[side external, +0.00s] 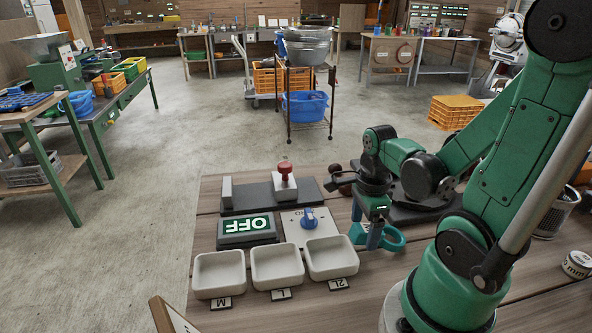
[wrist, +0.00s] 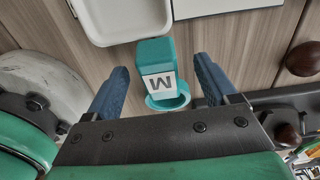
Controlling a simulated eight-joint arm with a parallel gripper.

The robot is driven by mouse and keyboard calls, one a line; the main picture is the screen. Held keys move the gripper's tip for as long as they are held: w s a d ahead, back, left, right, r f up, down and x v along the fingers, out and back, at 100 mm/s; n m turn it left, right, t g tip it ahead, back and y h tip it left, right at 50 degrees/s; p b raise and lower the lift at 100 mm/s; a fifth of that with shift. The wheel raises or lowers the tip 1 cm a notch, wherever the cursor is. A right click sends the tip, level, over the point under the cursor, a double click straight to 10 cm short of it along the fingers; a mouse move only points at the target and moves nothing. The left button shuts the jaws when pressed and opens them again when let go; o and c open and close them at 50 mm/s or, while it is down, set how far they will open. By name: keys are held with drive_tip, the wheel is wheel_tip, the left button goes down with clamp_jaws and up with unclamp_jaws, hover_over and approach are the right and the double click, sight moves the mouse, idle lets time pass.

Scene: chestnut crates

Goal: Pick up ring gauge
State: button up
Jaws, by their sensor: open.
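The ring gauge is a teal ring with a block handle; in the wrist view its handle (wrist: 153,50) carries a white label with an M. It lies on the wooden table (side external: 417,262), and its ring (side external: 397,240) shows in the side view beside my gripper. My gripper (wrist: 162,66) is open, with one blue finger on each side of the gauge and a visible gap to both. In the side view my gripper (side external: 374,236) points down at the gauge and hides part of it.
Three white trays (side external: 277,285) labelled M, L and 2L stand left of the gauge. Behind them are an OFF sign (side external: 247,225), a blue knob (side external: 309,218) and a red-topped device (side external: 285,168). Dark brown round objects (wrist: 302,58) lie near the right finger.

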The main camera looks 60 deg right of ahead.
drive_tip(key=shift+f, duration=0.35)
clamp_jaws()
drive_tip(key=shift+r, duration=0.1)
idle(0.4)
